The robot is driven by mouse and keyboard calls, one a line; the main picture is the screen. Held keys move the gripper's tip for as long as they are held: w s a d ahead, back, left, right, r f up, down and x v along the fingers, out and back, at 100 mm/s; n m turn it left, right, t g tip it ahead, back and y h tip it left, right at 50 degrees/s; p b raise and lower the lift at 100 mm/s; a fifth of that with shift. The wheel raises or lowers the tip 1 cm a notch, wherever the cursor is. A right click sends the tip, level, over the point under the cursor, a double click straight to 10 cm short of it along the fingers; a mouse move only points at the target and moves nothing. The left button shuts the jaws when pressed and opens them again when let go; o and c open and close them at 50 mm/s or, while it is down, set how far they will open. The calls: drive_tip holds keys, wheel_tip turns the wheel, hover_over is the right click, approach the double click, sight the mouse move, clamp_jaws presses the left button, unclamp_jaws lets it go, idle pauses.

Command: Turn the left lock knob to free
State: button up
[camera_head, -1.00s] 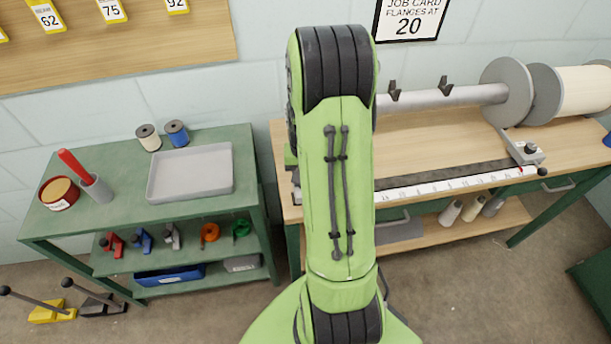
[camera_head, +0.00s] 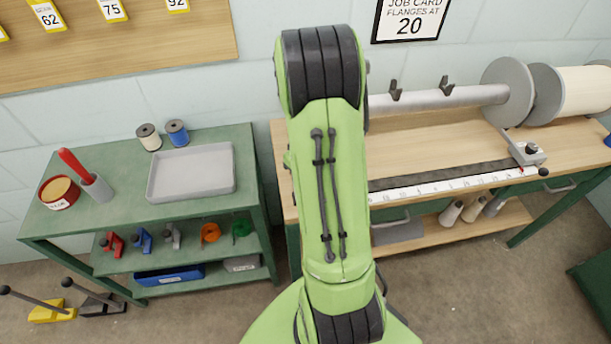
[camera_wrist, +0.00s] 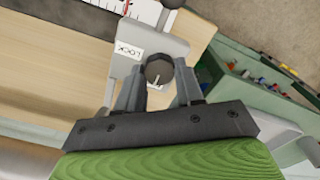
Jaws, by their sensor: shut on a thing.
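The left lock knob (camera_wrist: 158,69) is a dark round knob with a pale pointer line, on a grey block beside a white LOCK label (camera_wrist: 129,50), in the wrist view. My gripper (camera_wrist: 158,80) has its two grey fingers on either side of the knob and is shut on it. In the head view my green arm hides the gripper and the left knob. The right-hand lock block (camera_head: 530,152) with its own dark knob shows at the right end of the white scale.
The white ruler (camera_head: 440,186) runs along the wooden bench (camera_head: 430,140). A grey shaft (camera_head: 440,98) with round flanges (camera_head: 508,90) lies behind it. A green shelf cart (camera_head: 120,178) with a grey tray (camera_head: 190,172) stands to the left.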

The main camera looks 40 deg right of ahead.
idle(0.4)
drive_tip(key=o, duration=1)
drive_tip(key=shift+o, duration=0.2)
wheel_tip(320, 180, up, 16)
drive_tip(key=p, duration=0.4)
drive_tip(key=shift+f, duration=0.1)
